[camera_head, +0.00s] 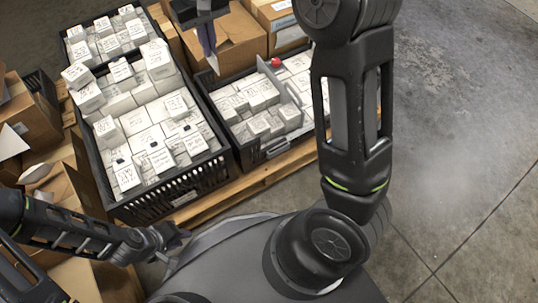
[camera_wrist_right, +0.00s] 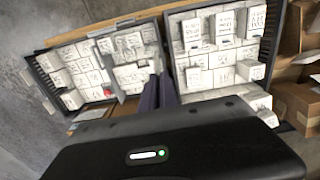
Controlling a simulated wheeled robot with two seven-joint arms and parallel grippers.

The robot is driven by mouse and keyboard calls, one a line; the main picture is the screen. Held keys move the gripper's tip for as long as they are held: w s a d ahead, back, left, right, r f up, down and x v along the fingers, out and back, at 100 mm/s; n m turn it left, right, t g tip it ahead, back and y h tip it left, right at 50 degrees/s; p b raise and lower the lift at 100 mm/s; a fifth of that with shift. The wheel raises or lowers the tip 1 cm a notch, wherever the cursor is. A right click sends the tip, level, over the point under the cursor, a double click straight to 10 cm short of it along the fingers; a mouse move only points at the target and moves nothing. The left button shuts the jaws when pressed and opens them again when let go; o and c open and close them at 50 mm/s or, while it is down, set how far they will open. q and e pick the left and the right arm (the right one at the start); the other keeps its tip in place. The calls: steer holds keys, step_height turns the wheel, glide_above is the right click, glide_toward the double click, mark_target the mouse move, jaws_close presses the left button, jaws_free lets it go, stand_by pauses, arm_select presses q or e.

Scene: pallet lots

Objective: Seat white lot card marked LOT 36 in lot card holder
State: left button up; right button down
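I cannot pick out the white card marked LOT 36 among the many white marked cartons; their writing is too small to read. A pale plate (camera_head: 276,147) on the front of the right black crate (camera_head: 243,163) may be a card holder; I cannot tell. A white label (camera_head: 185,198) is on the front of the larger crate (camera_head: 150,207). My right gripper (camera_head: 208,50) points down above the back of the crates. Its purple fingers (camera_wrist_right: 159,95) are close together, with nothing visible between them. My left gripper (camera_head: 176,245) is low, in front of the larger crate, fingers apart and empty.
The crates, full of white cartons (camera_head: 145,120), stand on a wooden pallet (camera_head: 245,184). A grey divider with a red knob (camera_head: 276,62) crosses the right crate. Cardboard boxes (camera_head: 230,38) stand behind and at left. Concrete floor (camera_head: 460,130) is clear at right.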

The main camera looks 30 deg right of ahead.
steer(key=s+d+f+m, duration=0.4)
steer(key=f+m, duration=0.2)
steer(key=f, duration=0.3)
steer(key=s+d+f+m, duration=0.4)
steer(key=f+m, duration=0.2)
steer(key=f, duration=0.3)
steer(key=s+d+f+m, duration=0.4)
steer(key=f+m, duration=0.2)
steer(key=f, duration=0.3)
steer(key=shift+s+d+f, duration=0.15)
steer(key=shift+s+d, duration=0.05)
steer(key=shift+d, duration=0.05)
steer(key=shift+f+b, duration=1.25)
steer(key=shift+f, duration=1.2)
steer(key=shift+f+b, duration=1.25)
steer(key=shift+f, duration=1.25)
